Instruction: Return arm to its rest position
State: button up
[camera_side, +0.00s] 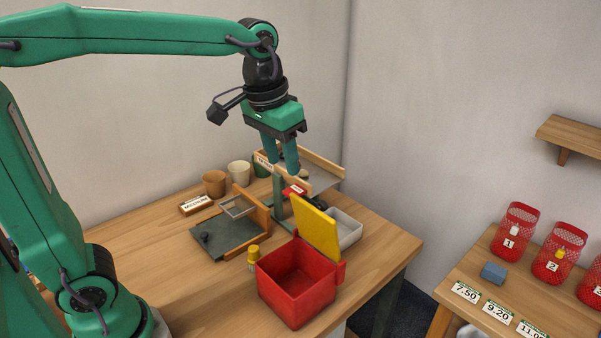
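My arm, green with dark joints, reaches in from the left along the top of the picture. My gripper (290,172) points down over the back right of the wooden table (165,275). Its green fingers are in front of a wooden-railed tray (322,180) and a green stand with a red part (295,190). The fingertips are small here; I cannot tell how far apart they are, whether they touch anything, or whether they hold something.
A red box (298,299) with its yellow lid (317,231) raised stands at the front. A grey bin (346,232), yellow-capped bottle (253,264), dark plate (222,236) and cups (214,184) are around it. A side table (540,307) holds red mesh baskets (515,229).

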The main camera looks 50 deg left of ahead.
jog(key=s+a+f+t, duration=0.1)
jog(key=s+a+f, duration=0.1)
jog(key=s, duration=0.4)
jog(key=s+a+f+t, duration=0.2)
jog(key=s+a+f, duration=0.1)
jog(key=s, duration=0.3)
jog(key=shift+s+a, duration=0.15)
jog(key=shift+s, duration=0.1)
